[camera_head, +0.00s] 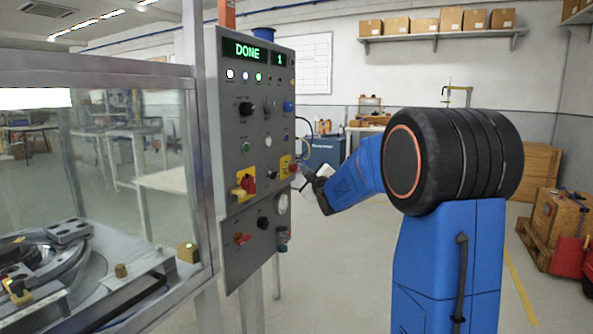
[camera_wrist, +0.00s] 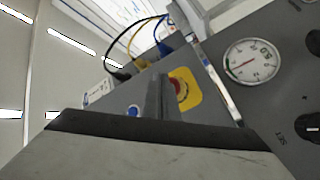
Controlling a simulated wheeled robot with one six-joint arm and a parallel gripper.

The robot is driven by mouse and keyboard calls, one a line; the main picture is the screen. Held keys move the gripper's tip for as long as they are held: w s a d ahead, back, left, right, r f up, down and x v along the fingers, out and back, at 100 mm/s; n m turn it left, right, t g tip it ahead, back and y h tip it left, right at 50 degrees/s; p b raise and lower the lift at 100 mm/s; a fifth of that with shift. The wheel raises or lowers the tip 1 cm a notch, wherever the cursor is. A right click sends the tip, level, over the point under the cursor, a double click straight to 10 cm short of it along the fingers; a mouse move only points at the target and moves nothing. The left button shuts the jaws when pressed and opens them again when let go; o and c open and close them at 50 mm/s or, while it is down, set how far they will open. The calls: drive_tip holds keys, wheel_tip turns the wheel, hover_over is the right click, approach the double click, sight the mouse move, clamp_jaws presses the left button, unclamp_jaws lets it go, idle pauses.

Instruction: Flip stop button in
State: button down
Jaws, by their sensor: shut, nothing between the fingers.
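The stop button, a red round knob on a yellow plate, sits at the right side of the grey control panel (camera_head: 232,120). In the head view it is the red knob (camera_head: 292,168); in the wrist view it is the red button (camera_wrist: 181,89). In the wrist view my gripper's shut dark fingers (camera_wrist: 157,98) stand just left of the button, overlapping the yellow plate's left edge. Whether they touch the button cannot be told.
The panel display (camera_head: 245,50) reads DONE and 1. A red handle on a yellow plate (camera_head: 243,190) is left of the button. A round gauge (camera_wrist: 252,60) and cables (camera_wrist: 145,55) lie near the gripper. A glass-walled machine (camera_head: 100,170) stands left. Open floor lies behind.

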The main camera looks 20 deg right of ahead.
drive_tip(key=shift+w+a, duration=0.55)
drive_tip(key=shift+w, duration=0.1)
idle(1.1)
idle(0.3)
drive_tip(key=shift+s+d, duration=0.55)
drive_tip(key=shift+s, duration=0.15)
drive_tip(key=s+d, duration=0.1)
drive_tip(key=s, duration=0.1)
drive_tip(key=s+d, duration=0.2)
idle(0.5)
idle(0.4)
